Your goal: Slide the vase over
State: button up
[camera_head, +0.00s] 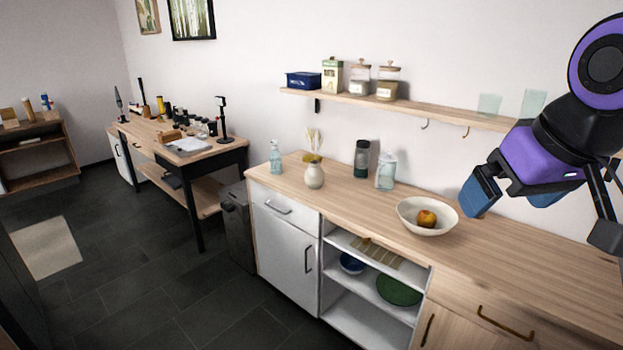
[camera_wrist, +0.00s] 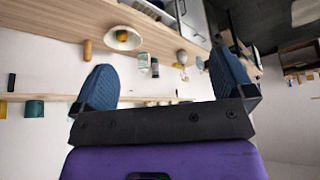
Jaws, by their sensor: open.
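The vase (camera_head: 314,176) is small, round and cream-white, with dried stems in its neck. It stands upright near the left end of the wooden counter (camera_head: 510,255), and it shows small and upside down in the wrist view (camera_wrist: 182,57). My gripper (camera_head: 512,197) is raised at the right of the head view, far to the right of the vase and apart from it. Its two blue fingers are spread with nothing between them, as the wrist view also shows (camera_wrist: 165,82).
A clear bottle (camera_head: 276,158) stands left of the vase. A dark bottle (camera_head: 362,159) and a pale bottle (camera_head: 386,171) stand to its right, then a white bowl (camera_head: 408,217) with an orange fruit. A wall shelf (camera_head: 440,113) with jars runs above. The counter's front strip is clear.

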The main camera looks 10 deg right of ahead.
aim_at(314, 179)
jog(key=i+j, duration=2.4)
jog(key=i, duration=0.15)
jog(key=i+l+z, duration=0.05)
jog(key=l, duration=0.05)
